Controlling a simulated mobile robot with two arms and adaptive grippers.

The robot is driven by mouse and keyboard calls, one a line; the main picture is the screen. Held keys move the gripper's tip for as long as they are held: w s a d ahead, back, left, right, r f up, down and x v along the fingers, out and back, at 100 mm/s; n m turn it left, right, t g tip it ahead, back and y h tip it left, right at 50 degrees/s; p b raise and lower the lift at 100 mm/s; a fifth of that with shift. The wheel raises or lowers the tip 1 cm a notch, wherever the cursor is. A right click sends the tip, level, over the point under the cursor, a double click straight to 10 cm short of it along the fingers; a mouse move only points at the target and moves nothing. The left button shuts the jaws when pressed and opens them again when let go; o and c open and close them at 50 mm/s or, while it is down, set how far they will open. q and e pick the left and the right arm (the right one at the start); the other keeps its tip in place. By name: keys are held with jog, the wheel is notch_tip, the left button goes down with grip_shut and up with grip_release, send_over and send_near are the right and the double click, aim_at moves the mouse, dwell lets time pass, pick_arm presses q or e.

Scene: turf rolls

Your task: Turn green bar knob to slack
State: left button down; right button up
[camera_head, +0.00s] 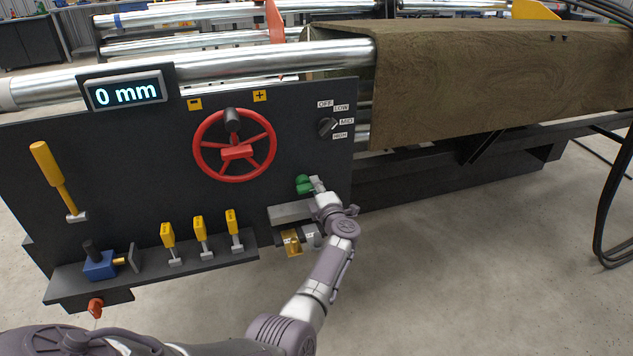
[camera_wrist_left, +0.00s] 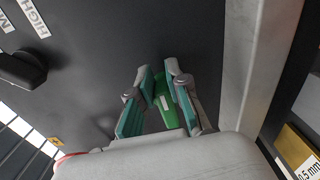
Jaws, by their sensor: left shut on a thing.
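The green bar knob (camera_head: 303,185) sits on the dark front panel (camera_head: 150,135), below and right of the red handwheel. My left gripper (camera_head: 314,184) is at the knob, its fingers pointing into the panel. In the left wrist view, the green knob (camera_wrist_left: 168,108) lies between the teal-padded fingers of my left gripper (camera_wrist_left: 158,73), which are shut on it. The fingers partly cover the knob, and a small pale mark shows on its face. No slack label can be made out. My right gripper is not in view.
A red handwheel (camera_head: 236,152) and a black selector knob (camera_head: 327,127) are above my gripper. A grey ledge (camera_head: 291,211) and yellow tag (camera_head: 292,243) are just below. Yellow-handled levers (camera_head: 200,228) stand left. A turf roll (camera_head: 500,75) lies right. Open floor is at right.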

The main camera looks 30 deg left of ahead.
pick_arm(q)
jog(key=shift+s+a+f+m, duration=0.3)
jog(key=shift+f+m, duration=0.1)
jog(key=shift+f, duration=0.1)
jog(key=c, duration=1.1)
grip_release()
jog(key=shift+s+a+r, duration=0.1)
jog(key=shift+a+r, duration=0.05)
jog(key=shift+r, duration=0.15)
jog(key=shift+d+r, duration=0.2)
notch_tip(320, 180, up, 9)
jog(key=shift+a+f, duration=0.15)
jog(key=shift+f, duration=0.05)
jog(key=shift+r, duration=0.5)
